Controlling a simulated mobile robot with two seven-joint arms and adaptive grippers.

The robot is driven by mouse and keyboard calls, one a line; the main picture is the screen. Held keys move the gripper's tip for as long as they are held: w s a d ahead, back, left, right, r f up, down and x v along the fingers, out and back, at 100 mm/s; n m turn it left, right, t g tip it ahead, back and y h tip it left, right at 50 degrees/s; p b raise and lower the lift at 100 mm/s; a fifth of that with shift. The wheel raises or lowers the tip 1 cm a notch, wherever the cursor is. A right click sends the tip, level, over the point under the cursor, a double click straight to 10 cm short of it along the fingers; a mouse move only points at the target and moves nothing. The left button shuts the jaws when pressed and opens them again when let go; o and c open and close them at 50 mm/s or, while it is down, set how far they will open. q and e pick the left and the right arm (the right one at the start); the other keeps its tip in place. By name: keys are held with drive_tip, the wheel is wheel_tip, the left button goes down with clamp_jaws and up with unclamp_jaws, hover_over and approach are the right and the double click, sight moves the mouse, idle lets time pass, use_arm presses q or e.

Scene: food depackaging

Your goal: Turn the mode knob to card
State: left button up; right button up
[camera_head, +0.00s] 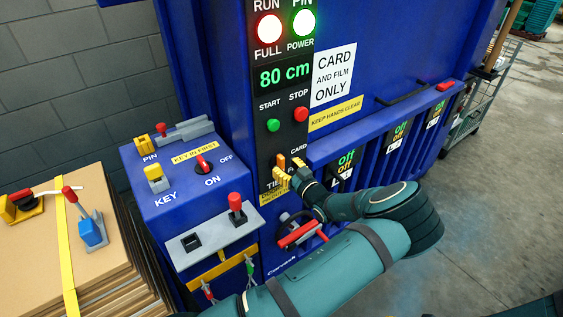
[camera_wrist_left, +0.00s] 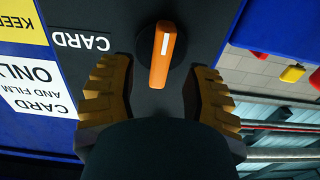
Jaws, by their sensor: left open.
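The mode knob (camera_head: 281,160) is an orange bar on a dark round base, on the black panel below the green and red buttons. In the left wrist view the knob (camera_wrist_left: 161,62) stands nearly upright, with a white line on it. The CARD label (camera_wrist_left: 81,41) is upside down to its left there, and the bar does not point at it. My left gripper (camera_head: 288,170) is open at the panel. In the wrist view its yellow ridged fingers (camera_wrist_left: 162,75) are on either side of the knob, with gaps visible. The label below the knob is partly hidden by the gripper. My right gripper is not in view.
A START button (camera_head: 273,125) and a STOP button (camera_head: 301,114) sit above the knob. A blue control box (camera_head: 180,205) with a key switch and levers stands to the left. A red-handled lever (camera_head: 297,234) is just below my gripper. Stacked cardboard (camera_head: 40,250) stands at far left.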

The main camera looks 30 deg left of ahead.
use_arm(q)
drive_tip(key=shift+x, duration=1.45)
clamp_jaws()
